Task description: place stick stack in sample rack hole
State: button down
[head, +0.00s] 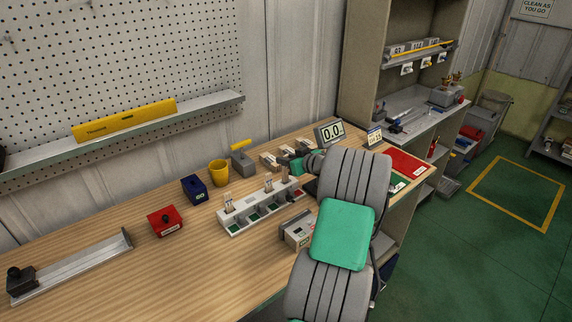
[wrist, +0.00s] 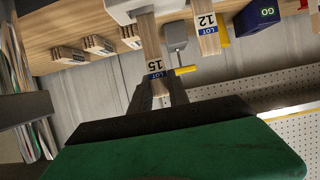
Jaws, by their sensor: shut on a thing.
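My gripper (wrist: 157,92) is shut on a wooden stick stack (wrist: 149,42) with a blue-and-white LOT 15 band. The stack's far end meets the edge of the white sample rack (wrist: 121,10); I cannot tell whether it is inside a hole. A LOT 12 stack (wrist: 208,40) stands beside it. My arm hides most of the gripper there.
Several loose stacks (head: 269,160) lie behind the rack, near a 0.0 display (head: 330,132). A grey unit (head: 298,231) sits in front.

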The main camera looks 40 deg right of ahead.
aim_at(285, 168)
jog(key=f+p, duration=0.2)
jog(key=f, duration=0.1)
jog(key=shift+w+d, duration=0.15)
jog(key=shift+d, duration=0.05)
jog(key=shift+f, duration=0.35)
jog(key=shift+f+b, duration=0.25)
jog(key=shift+b, duration=0.15)
jog(key=c, duration=1.3)
grip_release()
jog(key=shift+r, duration=0.1)
jog(key=shift+o, duration=0.2)
